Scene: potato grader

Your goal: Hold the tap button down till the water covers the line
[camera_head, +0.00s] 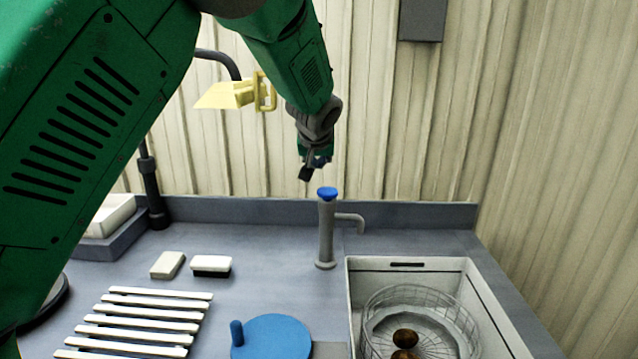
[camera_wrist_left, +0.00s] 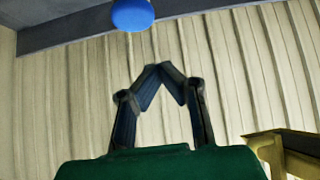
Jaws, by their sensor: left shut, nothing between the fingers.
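The tap (camera_head: 326,235) is a grey post with a side spout pointing right, and a blue button (camera_head: 327,193) sits on its top. The blue button also shows at the top of the left wrist view (camera_wrist_left: 132,14). My left gripper (camera_head: 307,174) is above and slightly left of the button, apart from it. In the left wrist view its fingers (camera_wrist_left: 160,70) meet at the tips with nothing between them. Right of the tap is a white sink (camera_head: 485,300) holding a clear round wire-like basket (camera_head: 372,312) with brown potatoes (camera_head: 405,338). I cannot make out a line or the water level. My right gripper is not in view.
A white slatted rack (camera_head: 140,326), two small blocks (camera_head: 211,264) and a blue disc with a peg (camera_head: 275,338) lie on the grey counter. A ribbed wall stands behind.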

